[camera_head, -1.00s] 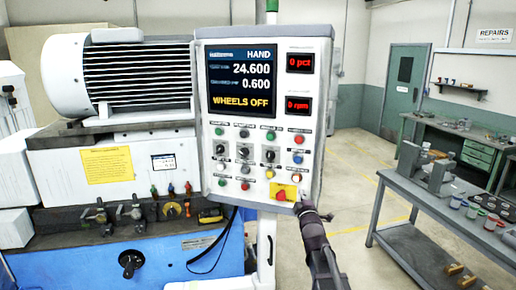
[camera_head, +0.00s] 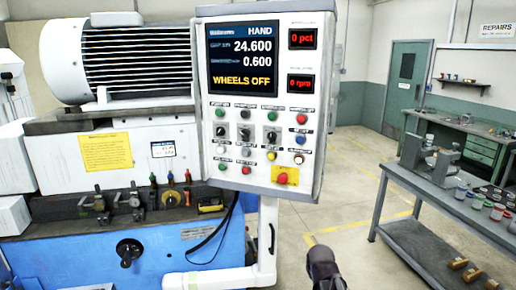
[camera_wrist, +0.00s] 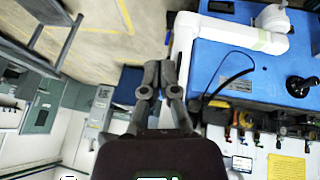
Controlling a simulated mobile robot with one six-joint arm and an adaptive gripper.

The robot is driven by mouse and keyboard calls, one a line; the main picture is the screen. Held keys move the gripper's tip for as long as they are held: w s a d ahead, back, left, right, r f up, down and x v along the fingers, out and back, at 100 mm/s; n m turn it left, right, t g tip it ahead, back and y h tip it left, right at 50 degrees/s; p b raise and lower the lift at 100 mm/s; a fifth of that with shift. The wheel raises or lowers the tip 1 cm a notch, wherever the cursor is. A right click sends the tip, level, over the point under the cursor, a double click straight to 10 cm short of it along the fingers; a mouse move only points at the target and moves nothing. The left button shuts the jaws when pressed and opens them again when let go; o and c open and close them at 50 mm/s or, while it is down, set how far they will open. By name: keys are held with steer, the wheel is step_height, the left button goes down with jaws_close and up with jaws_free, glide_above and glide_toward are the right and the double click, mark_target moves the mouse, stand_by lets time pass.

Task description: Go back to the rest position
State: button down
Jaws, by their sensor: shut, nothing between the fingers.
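My gripper (camera_wrist: 160,72) shows in the wrist view with its two dark fingers together and nothing between them. In the head view, the dark end of my arm (camera_head: 325,268) is at the bottom edge, right of the white pedestal and below the control panel (camera_head: 262,105). It is apart from the panel, over the floor in the picture; its fingertips are hard to make out there. The panel screen (camera_head: 243,58) reads HAND, 24.600, 0.600 and WHEELS OFF. A red button on a yellow base (camera_head: 284,176) is at the panel's lower right.
The blue and white grinder (camera_head: 150,255) fills the left, with a large motor (camera_head: 115,65) on top. The white pedestal (camera_head: 267,240) carries the panel. A grey bench (camera_head: 420,240) with jars and a fixture stands right. Open floor (camera_head: 350,190) lies between.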

steer(key=s+f+m+g+b, duration=0.1)
steer(key=s+f+g, duration=0.1)
steer(key=s, duration=0.4)
steer(key=s+a+f+m+g+y+b, duration=0.1)
steer(key=s+f+m+g, duration=0.1)
steer(key=s, duration=0.4)
steer(key=shift+s+a+f+g, duration=0.2)
steer(key=shift+a+f+g, duration=0.1)
steer(key=shift+f+g, duration=0.45)
